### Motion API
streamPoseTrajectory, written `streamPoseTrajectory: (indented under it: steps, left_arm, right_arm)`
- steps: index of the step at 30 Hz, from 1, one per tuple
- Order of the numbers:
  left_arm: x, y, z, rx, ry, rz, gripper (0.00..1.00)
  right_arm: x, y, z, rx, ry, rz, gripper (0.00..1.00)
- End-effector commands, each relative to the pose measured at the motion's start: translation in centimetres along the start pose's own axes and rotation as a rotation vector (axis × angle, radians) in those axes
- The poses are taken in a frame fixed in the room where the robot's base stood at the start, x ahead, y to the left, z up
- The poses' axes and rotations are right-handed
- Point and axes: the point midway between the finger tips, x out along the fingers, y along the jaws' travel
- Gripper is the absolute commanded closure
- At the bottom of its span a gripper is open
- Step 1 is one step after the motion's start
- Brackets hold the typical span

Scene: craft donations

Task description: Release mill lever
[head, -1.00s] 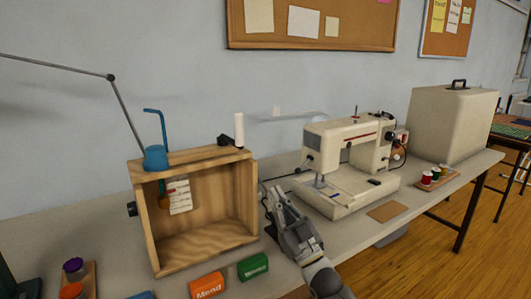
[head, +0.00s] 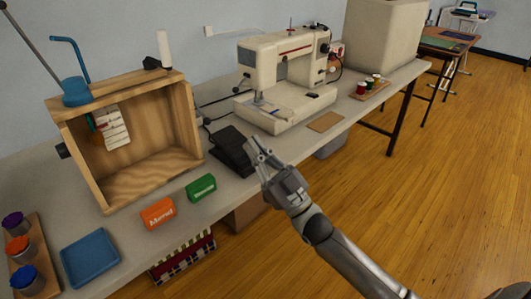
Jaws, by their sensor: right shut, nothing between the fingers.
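I cannot tell for sure which part is the mill lever. A blue cap with a bent blue rod (head: 84,62) stands on top of an open wooden box (head: 183,127) at the left. A black knob (head: 64,151) sticks out of the box's left side. My right gripper (head: 256,150) is shut and empty. It is in front of the sewing machine, by the right edge of a black foot pedal (head: 231,150), well apart from the blue rod and the box. Whether it touches the pedal is unclear. My left gripper is out of view.
The cream sewing machine (head: 280,60) stands behind my gripper. An orange block (head: 157,214) and a green block (head: 201,188) lie along the table's front edge, with a blue tray (head: 90,258) and a rack of coloured jars (head: 45,262) farther left.

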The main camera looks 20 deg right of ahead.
Motion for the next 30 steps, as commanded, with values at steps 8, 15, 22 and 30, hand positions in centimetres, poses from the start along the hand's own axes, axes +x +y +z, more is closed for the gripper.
streamPoseTrajectory:
  steps: [8, 15, 22, 30]
  left_arm:
    - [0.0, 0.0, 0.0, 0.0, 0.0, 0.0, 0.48]
    - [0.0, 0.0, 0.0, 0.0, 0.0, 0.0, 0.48]
    - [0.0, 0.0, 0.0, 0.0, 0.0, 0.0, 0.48]
    - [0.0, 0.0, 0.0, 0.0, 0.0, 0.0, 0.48]
  right_arm:
    - [-2.2, 0.4, -1.6, 0.0, -0.001, 0.0, 1.0]
    - [-2.4, 0.5, -1.9, 0.0, 0.0, 0.0, 1.0]
    - [-2.4, 0.4, -1.8, 0.0, 0.0, 0.0, 1.0]
    - [-2.8, -0.3, -0.6, 0.01, -0.071, 0.003, 1.0]
